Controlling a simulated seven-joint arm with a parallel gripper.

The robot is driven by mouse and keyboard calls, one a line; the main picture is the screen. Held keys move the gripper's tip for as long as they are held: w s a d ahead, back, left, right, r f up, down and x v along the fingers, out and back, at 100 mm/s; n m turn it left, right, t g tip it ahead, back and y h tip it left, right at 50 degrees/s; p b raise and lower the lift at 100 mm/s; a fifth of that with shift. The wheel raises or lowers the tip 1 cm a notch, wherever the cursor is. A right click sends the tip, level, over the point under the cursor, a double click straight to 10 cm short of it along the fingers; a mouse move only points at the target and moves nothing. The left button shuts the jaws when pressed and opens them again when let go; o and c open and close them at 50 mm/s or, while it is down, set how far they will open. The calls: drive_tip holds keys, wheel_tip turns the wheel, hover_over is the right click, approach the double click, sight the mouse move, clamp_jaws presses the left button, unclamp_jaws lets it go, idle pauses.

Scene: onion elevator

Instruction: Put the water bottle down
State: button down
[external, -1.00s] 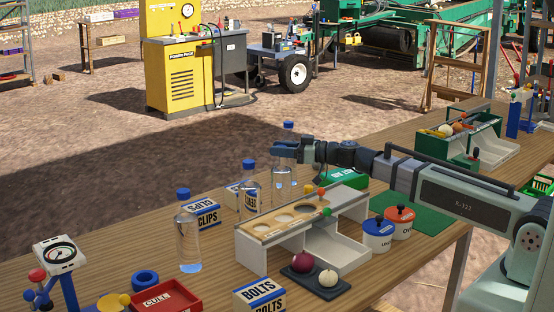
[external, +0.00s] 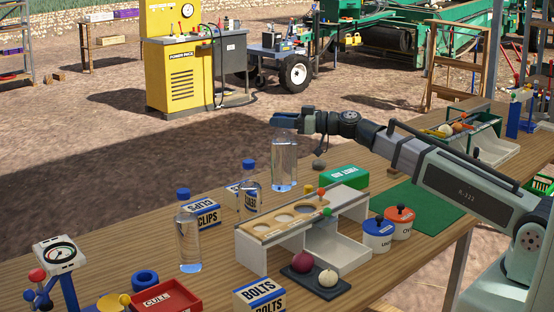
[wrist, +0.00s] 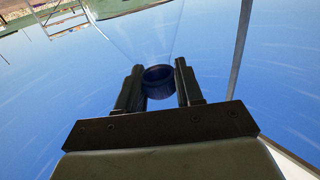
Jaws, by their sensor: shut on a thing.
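A clear water bottle (external: 284,167) hangs upright beneath my gripper (external: 284,122) in the external view, behind the white rack. My gripper is shut on its top. In the wrist view the dark blue cap (wrist: 159,82) sits between the two fingers of my gripper (wrist: 158,72). I cannot tell whether the bottle's base touches the table (external: 130,235). Two similar blue-capped bottles stand on the table to the left, a nearer one (external: 188,240) and a farther one (external: 249,195).
A white rack with a holed wooden top (external: 268,228) stands in front of the held bottle. A CLIPS box (external: 206,214) is at the left and a green box (external: 345,176) at the right. A grey stone (external: 319,165) lies behind. Two lidded pots stand right of the rack.

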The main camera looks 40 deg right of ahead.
drive_tip(key=shift+r, duration=0.4)
drive_tip(key=shift+d+r, duration=0.1)
drive_tip(key=shift+d, duration=0.1)
drive_tip(key=d+r+m+t+h, duration=0.1)
drive_tip(key=d+r+m+h, duration=0.15)
drive_tip(key=d, duration=1.35)
drive_tip(key=d+r+m+t+h, duration=0.2)
drive_tip(key=d+r+h, duration=0.2)
drive_tip(key=d, duration=1.2)
wheel_tip(320, 180, down, 10)
drive_tip(key=a+n+g+y, duration=0.1)
drive_tip(key=a+y, duration=0.1)
drive_tip(key=shift+a+f+y, duration=0.2)
drive_tip(key=shift+y, duration=0.15)
drive_tip(key=shift+n, duration=0.25)
drive_tip(key=c, duration=0.7)
unclamp_jaws()
drive_tip(key=shift+f, duration=0.15)
